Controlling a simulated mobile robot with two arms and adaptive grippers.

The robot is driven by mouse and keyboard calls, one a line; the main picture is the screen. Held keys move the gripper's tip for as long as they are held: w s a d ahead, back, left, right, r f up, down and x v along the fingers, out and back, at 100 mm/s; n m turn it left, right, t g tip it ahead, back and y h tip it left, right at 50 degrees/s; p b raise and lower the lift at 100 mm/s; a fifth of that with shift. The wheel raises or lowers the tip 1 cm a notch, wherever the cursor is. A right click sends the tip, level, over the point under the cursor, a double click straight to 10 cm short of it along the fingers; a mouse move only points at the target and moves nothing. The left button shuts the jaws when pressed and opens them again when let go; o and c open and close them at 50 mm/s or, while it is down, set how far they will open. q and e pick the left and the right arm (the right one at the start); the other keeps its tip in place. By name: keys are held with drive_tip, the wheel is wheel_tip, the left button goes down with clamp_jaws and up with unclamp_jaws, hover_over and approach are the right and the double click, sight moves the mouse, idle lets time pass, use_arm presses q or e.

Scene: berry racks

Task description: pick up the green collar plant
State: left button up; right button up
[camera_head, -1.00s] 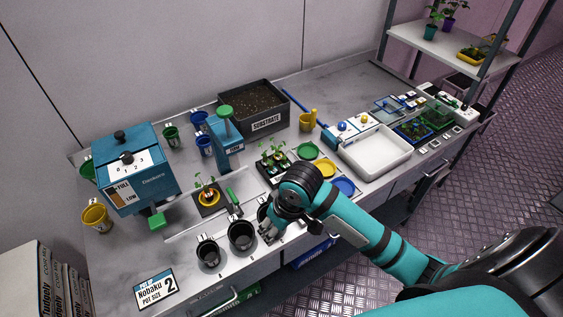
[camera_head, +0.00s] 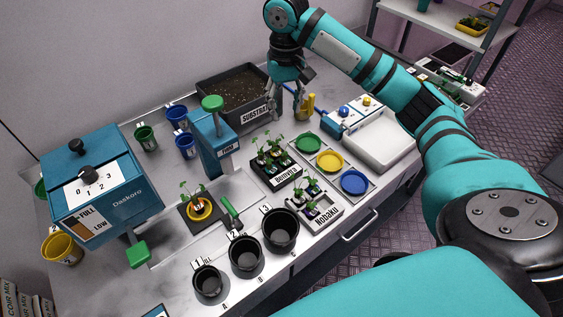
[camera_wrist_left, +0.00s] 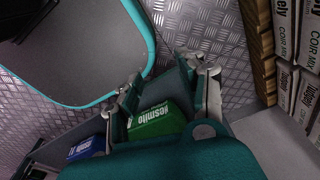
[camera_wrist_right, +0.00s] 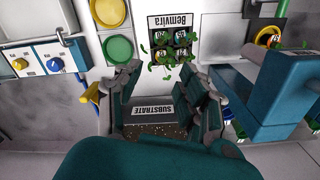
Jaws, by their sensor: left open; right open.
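The Bemvira tray (camera_head: 289,177) holds several small seedlings (camera_head: 272,148) in the middle of the bench. The Nobaku tray (camera_head: 326,217) in front of it holds several more (camera_head: 312,190). I cannot tell which seedling has a green collar. My right gripper (camera_head: 287,112) is open and empty, raised in front of the substrate box. In the right wrist view the open right gripper (camera_wrist_right: 163,85) has the Bemvira tray (camera_wrist_right: 172,22) beyond its fingertips. My left gripper (camera_wrist_left: 166,82) is open and empty in the left wrist view, outside the head view.
A potted seedling (camera_head: 197,207) stands beside the blue press (camera_head: 215,145). Black pots (camera_head: 245,254) line the front. Green (camera_head: 308,142), yellow (camera_head: 330,161) and blue (camera_head: 354,181) dishes are right of the trays. The substrate box (camera_head: 232,82) is behind, a blue dispenser (camera_head: 97,190) at left.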

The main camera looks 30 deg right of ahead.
drive_tip(key=p, duration=0.1)
hover_over(284, 153)
wheel_tip(284, 153, down, 6)
wheel_tip(284, 153, down, 3)
drive_tip(key=shift+s+f+p, duration=0.1)
drive_tip(key=shift+p, duration=0.3)
drive_tip(key=shift+f, duration=0.95)
drive_tip(key=shift+f+p, duration=0.35)
drive_tip(key=shift+p, duration=0.05)
wheel_tip(284, 153, down, 4)
drive_tip(key=shift+r+p, duration=0.15)
drive_tip(key=shift+p, duration=0.45)
use_arm(q)
drive_tip(key=s+r, duration=0.1)
drive_tip(key=r, duration=0.1)
drive_tip(key=s+r, duration=0.1)
drive_tip(key=shift+s+a+r, duration=0.1)
drive_tip(key=shift+r, duration=0.3)
use_arm(e)
drive_tip(key=shift+f, duration=0.35)
drive_tip(key=shift+c, duration=0.2)
clamp_jaws()
